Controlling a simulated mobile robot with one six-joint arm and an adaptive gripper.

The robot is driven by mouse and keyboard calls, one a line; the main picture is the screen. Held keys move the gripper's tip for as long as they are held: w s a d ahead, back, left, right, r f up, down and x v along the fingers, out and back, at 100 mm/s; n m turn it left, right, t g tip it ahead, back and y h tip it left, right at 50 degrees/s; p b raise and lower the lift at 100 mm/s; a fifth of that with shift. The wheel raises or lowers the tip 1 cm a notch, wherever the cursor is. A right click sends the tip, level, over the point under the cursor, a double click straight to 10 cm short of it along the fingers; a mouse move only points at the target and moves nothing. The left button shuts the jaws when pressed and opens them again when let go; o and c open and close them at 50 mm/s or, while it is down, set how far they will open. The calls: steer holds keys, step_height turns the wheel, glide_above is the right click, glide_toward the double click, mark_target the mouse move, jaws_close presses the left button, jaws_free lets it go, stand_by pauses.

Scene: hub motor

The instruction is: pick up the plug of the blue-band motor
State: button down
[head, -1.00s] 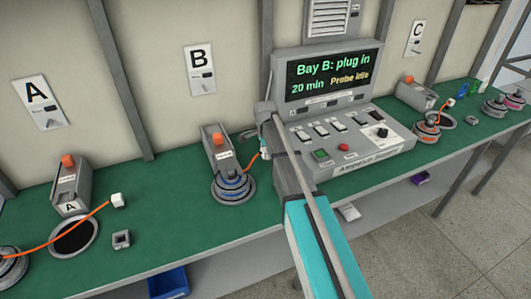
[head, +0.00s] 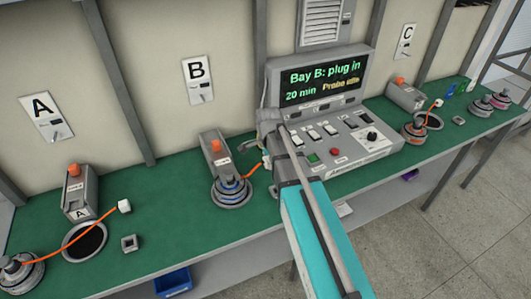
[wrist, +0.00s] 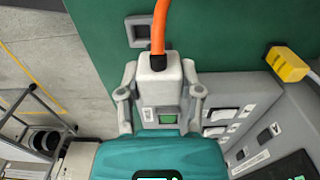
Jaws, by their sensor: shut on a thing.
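The blue-band motor (head: 231,190) sits on the green bench in front of the bay B unit in the head view. Its orange cable runs right to a small white plug (head: 266,162) beside my arm. In the wrist view the white plug (wrist: 158,75) is between the two grey fingers of my gripper (wrist: 160,93), which is shut on it. The orange cable (wrist: 158,28) leaves the plug's far end. The motor is not seen in the wrist view. In the head view my arm hides most of the gripper.
The control console (head: 330,150) stands right of the plug, its screen reading "Bay B: plug in". In the wrist view a square grey fitting (wrist: 138,30) lies beyond the plug and a yellow block (wrist: 288,65) is at right. Bay A's white plug (head: 124,206) lies left.

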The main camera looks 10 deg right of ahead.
steer(key=shift+s+r, duration=0.25)
steer(key=shift+s, duration=0.25)
steer(key=shift+s+r, duration=0.2)
steer(key=shift+s, duration=0.25)
steer(key=shift+d, duration=0.15)
